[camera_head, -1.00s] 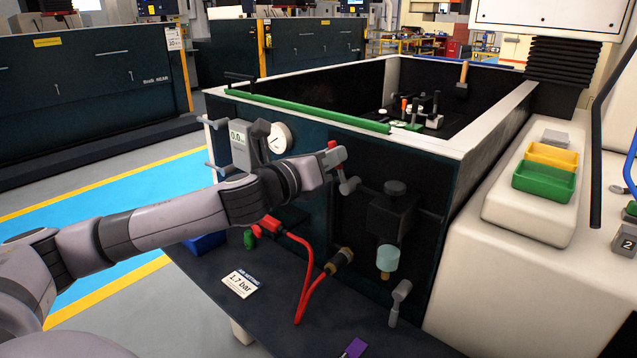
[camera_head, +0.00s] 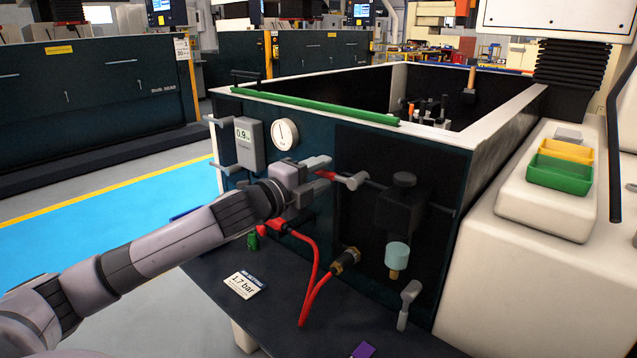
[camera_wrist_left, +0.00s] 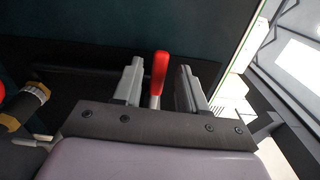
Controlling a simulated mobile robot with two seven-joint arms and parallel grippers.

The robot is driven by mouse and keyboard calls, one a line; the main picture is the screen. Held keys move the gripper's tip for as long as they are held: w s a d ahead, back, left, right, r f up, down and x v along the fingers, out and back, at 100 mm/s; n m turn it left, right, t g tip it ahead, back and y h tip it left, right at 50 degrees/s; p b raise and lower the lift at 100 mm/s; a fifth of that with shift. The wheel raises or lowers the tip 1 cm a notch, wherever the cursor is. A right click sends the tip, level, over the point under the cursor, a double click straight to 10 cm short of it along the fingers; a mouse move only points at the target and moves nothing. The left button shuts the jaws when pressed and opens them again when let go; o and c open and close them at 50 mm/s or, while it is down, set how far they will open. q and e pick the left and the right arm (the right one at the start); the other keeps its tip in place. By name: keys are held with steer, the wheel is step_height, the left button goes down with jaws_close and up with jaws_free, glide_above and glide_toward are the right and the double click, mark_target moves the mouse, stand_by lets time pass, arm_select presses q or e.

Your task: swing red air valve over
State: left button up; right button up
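The red air valve handle (camera_head: 326,175) lies nearly level in the head view, pointing left from its grey valve body (camera_head: 355,181) on the tank's front. My left gripper (camera_head: 318,178) is at the handle, with one finger above it and the other below. In the left wrist view, the red handle (camera_wrist_left: 158,72) stands between the two fingers of my left gripper (camera_wrist_left: 159,88), with a small gap on each side. The gripper is open around the handle. My right gripper is not in view.
A digital display (camera_head: 249,140) reading about 0.9 and a round gauge (camera_head: 285,134) sit above left. Below are a red hose (camera_head: 313,285), a card (camera_head: 244,284) reading 1.7 bar and a dark table (camera_head: 290,325). A black regulator (camera_head: 400,207) stands close right of the valve.

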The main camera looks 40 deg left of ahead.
arm_select(q)
steer(key=shift+s+f, duration=0.15)
steer(key=shift+s, duration=0.35)
steer(key=shift+s+a+b, duration=0.15)
steer(key=shift+s+b, duration=0.7)
steer(key=shift+s, duration=0.4)
steer(key=shift+s+r+b, duration=0.2)
steer(key=shift+s+b, duration=0.1)
steer(key=shift+s, duration=0.95)
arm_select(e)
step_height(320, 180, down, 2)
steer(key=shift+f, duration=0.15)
arm_select(q)
steer(key=s+p, duration=0.1)
steer(key=s, duration=0.6)
steer(key=shift+a, duration=0.35)
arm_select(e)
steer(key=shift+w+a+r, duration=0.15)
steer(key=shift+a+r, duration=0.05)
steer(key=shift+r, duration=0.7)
